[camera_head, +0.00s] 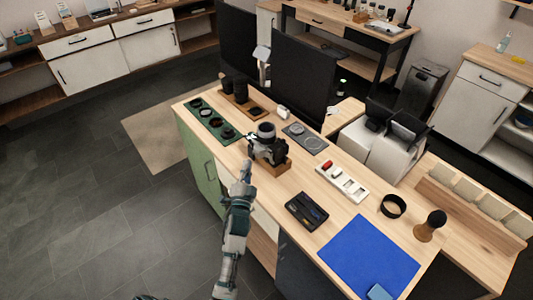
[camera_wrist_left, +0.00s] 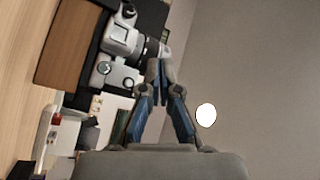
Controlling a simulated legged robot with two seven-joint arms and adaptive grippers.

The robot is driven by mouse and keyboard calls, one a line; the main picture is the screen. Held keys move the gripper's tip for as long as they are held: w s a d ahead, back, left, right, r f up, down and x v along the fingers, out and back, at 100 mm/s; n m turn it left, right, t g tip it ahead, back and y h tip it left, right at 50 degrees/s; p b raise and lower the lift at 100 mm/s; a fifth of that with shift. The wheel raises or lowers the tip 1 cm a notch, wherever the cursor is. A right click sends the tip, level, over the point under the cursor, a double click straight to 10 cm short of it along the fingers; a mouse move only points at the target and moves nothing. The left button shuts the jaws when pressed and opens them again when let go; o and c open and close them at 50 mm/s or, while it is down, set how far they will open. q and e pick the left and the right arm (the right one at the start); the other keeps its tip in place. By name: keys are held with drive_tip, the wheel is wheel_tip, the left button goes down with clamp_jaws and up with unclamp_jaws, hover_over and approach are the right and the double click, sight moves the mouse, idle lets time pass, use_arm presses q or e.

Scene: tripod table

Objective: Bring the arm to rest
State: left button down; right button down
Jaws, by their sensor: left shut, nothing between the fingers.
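My left gripper (camera_head: 247,166) is at the near edge of the wooden table (camera_head: 335,172), beside a camera on a wooden block. It is shut and empty; in the left wrist view its fingertips (camera_wrist_left: 159,66) meet with nothing between them. The grey and black camera (camera_head: 267,147) sits on the block (camera_head: 273,167). In the left wrist view the camera (camera_wrist_left: 122,45) is beyond the fingertips, with its lens close to them in the picture. I cannot tell if they touch. My right gripper is not in view.
A green tray (camera_head: 213,121) with round parts lies left of the camera. A black case (camera_head: 306,211), white tray (camera_head: 343,182), blue mat (camera_head: 368,257), black ring (camera_head: 393,206) and dark-topped wooden tool (camera_head: 430,225) lie to the right. Dark monitors stand behind. The floor (camera_head: 110,215) at left is clear.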

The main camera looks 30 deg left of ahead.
use_arm(q)
drive_tip(key=shift+d+r, duration=0.2)
drive_tip(key=shift+d, duration=0.45)
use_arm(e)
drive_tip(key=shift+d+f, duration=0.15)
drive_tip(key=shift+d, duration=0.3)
use_arm(q)
drive_tip(key=shift+a, duration=0.1)
